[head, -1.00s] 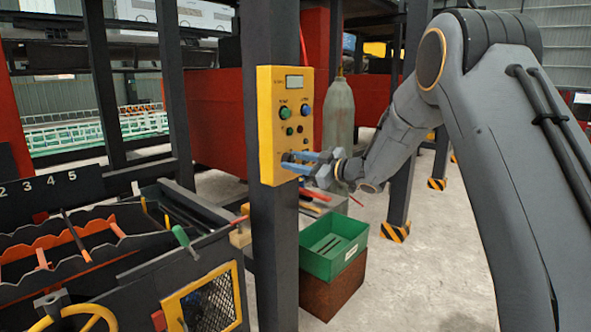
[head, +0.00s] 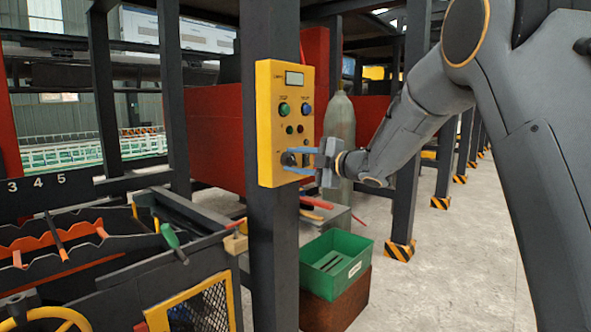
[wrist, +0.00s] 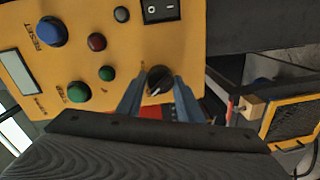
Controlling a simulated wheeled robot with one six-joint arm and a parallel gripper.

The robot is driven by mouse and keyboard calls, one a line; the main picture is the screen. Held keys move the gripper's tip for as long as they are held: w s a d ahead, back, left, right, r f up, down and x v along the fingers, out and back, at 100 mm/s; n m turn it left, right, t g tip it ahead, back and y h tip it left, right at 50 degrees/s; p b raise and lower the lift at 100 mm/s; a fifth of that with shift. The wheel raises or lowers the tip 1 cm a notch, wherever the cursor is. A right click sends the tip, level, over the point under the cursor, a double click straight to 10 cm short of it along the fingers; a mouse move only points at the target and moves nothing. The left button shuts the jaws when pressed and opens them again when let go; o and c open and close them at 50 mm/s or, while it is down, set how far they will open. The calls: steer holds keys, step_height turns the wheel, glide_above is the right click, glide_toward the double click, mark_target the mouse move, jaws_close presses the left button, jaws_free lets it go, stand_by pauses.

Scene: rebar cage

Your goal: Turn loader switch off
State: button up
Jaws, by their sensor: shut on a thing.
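A yellow control panel (head: 267,120) is fixed to a dark steel post; it also shows in the wrist view (wrist: 120,62). A black rotary switch (wrist: 158,79) with a pale pointer mark sits low on its face, and also shows in the head view (head: 289,159). My gripper (wrist: 157,88) has its two blue fingers on either side of this switch and is shut on it. In the head view my gripper (head: 299,160) reaches the panel from the right. The label by the switch is not readable, and the fingers hide part of its surroundings.
The panel also carries a blue button (wrist: 51,31), a green button (wrist: 79,92), a red button (wrist: 97,42) and a black rocker switch (wrist: 160,10). A green crate (head: 336,258) stands below on a brown box. A gas cylinder (head: 340,125) stands behind.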

steer(key=shift+n+b, duration=0.5)
steer(key=shift+n, duration=0.1)
steer(key=o, duration=1.1)
steer(key=shift+c, duration=0.2)
steer(key=v, duration=0.7)
steer(key=shift+s+d+b, duration=0.3)
steer(key=shift+b, duration=0.05)
